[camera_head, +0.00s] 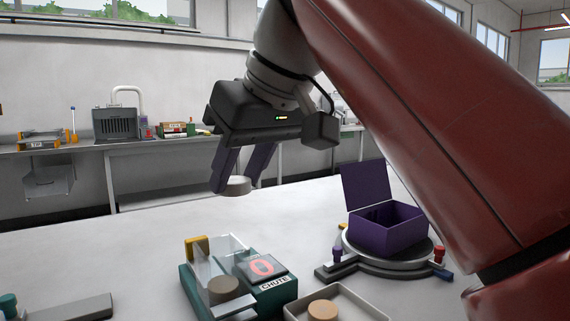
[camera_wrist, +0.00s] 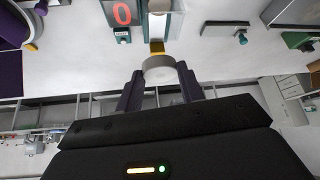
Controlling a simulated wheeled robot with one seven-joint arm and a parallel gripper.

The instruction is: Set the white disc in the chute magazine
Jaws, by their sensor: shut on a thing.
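My gripper (camera_head: 240,184) is shut on the white disc (camera_head: 237,186) and holds it in the air above the white table, behind the chute magazine. The disc also shows between the fingers in the wrist view (camera_wrist: 159,69). The chute magazine (camera_head: 203,294) is a teal block with clear walls, a yellow part at its back, a red 0 display and a CHUTE label. A brown-grey disc (camera_head: 224,287) sits at its front. The magazine shows upside down beyond the held disc in the wrist view.
A shallow tray (camera_head: 368,304) with a tan disc (camera_head: 323,310) stands right of the magazine. An open purple box (camera_head: 388,226) stands on a round turntable (camera_head: 425,254) farther right. A grey flat fixture (camera_head: 75,308) lies at front left. The table behind the magazine is clear.

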